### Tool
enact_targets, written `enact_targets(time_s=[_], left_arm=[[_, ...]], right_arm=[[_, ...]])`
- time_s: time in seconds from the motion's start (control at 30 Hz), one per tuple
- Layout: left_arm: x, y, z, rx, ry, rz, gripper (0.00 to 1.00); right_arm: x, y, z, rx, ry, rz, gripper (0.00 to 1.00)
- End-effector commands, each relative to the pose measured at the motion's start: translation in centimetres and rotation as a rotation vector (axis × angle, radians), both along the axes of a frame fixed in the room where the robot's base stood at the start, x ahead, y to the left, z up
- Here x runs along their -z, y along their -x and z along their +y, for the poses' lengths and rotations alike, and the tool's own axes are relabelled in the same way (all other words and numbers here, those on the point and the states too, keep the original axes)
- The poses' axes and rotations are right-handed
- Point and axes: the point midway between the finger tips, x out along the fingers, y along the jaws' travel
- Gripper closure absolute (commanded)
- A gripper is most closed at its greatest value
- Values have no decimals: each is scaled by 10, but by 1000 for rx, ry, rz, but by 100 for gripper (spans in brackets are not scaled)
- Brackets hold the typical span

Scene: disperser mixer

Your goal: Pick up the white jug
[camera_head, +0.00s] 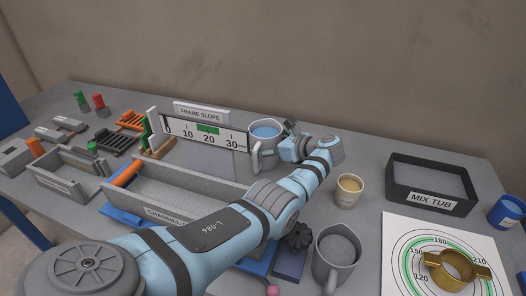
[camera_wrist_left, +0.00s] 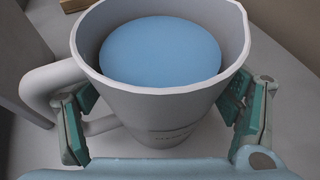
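The white jug (camera_head: 256,146) stands at the back of the bench, right of the slope scale, with blue liquid inside. In the left wrist view the jug (camera_wrist_left: 150,100) is upright, its handle to the left, and the blue surface shows below the rim. My left gripper (camera_head: 284,142) is at the jug, reaching from the right in the head view. In the left wrist view its green-padded fingers (camera_wrist_left: 158,108) lie on both sides of the jug's body, very close to the wall. I cannot tell whether both pads press on it. My right gripper is out of view.
The frame slope scale (camera_head: 205,133) stands just left of the jug. A cream cup (camera_head: 348,190), a black mix tub (camera_head: 431,184) and a blue cup (camera_head: 506,211) are to the right. A grey jug (camera_head: 337,254) and the channel trough (camera_head: 180,190) are nearer.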

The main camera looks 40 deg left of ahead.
Motion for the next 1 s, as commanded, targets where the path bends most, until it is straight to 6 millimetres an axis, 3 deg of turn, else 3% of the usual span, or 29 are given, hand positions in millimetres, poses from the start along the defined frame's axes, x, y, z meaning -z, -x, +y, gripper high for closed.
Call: enact_targets(time_s=[0.03, 0.27, 0.53, 0.83, 1.0], left_arm=[[0, 0, 0, 0, 0, 0, 30], [0, 0, 0, 0, 0, 0, 65], [-8, 0, 0, -1, -2, -3, 65], [-80, -1, 0, 0, -2, -6, 65], [-100, 0, 0, 1, -1, -1, 65]], right_arm=[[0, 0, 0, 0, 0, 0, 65], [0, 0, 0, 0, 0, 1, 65], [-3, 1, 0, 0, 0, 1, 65], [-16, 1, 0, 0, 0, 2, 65], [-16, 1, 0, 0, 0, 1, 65]])
